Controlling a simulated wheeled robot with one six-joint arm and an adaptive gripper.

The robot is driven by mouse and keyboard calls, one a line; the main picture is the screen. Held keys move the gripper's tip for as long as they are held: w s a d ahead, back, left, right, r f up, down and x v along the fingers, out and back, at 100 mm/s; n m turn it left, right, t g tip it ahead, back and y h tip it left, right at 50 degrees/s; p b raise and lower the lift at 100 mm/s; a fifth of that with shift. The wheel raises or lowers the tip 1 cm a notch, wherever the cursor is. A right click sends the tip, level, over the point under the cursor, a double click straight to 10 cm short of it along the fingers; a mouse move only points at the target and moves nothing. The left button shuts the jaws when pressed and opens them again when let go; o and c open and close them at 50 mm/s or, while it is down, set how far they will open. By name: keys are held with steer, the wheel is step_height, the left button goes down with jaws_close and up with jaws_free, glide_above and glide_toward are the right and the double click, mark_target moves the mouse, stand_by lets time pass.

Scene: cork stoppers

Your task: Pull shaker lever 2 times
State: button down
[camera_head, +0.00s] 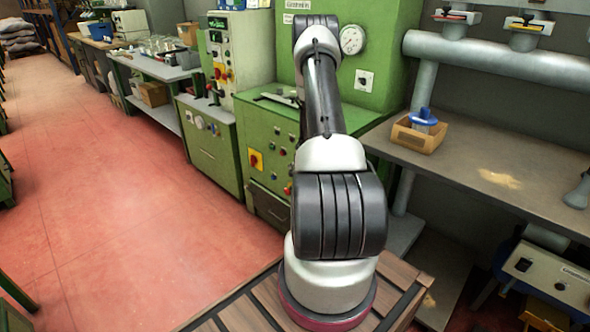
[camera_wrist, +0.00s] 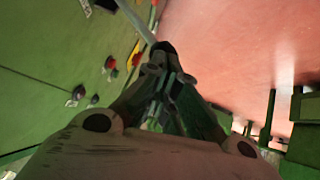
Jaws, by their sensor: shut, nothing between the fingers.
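My gripper (camera_wrist: 164,62) shows in the wrist view with its fingers together and nothing seen between them. A grey rod (camera_wrist: 137,20), likely the shaker lever, slants in from the top edge and ends at or just behind my fingertips. I cannot tell whether they touch. In the head view my arm reaches away toward the green machine (camera_head: 262,160); my gripper and the rod are hidden there. The machine's green panel (camera_wrist: 60,50) fills the left of the wrist view, with a red knob (camera_wrist: 110,62) and small dark knobs left of my fingers.
A green cabinet with white controls (camera_head: 228,70) stands left of the machine. On the right is a bench (camera_head: 470,168) with a wooden box (camera_head: 418,134) holding a blue-topped item, under a thick grey pipe (camera_head: 500,58). The red floor (camera_head: 130,200) on the left is clear.

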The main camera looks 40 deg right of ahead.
steer(key=shift+a+f, duration=0.3)
steer(key=shift+f, duration=0.05)
steer(key=shift+h, duration=0.3)
steer(key=a+f+n+t+h, duration=0.2)
steer(key=f+h, duration=0.5)
steer(key=f, duration=0.4)
steer(key=a+n, duration=0.1)
steer(key=n, duration=0.1)
steer(key=shift+f+n, duration=0.15)
steer(key=shift+n, duration=0.25)
steer(key=shift+s, duration=0.1)
steer(key=shift+r, duration=0.9)
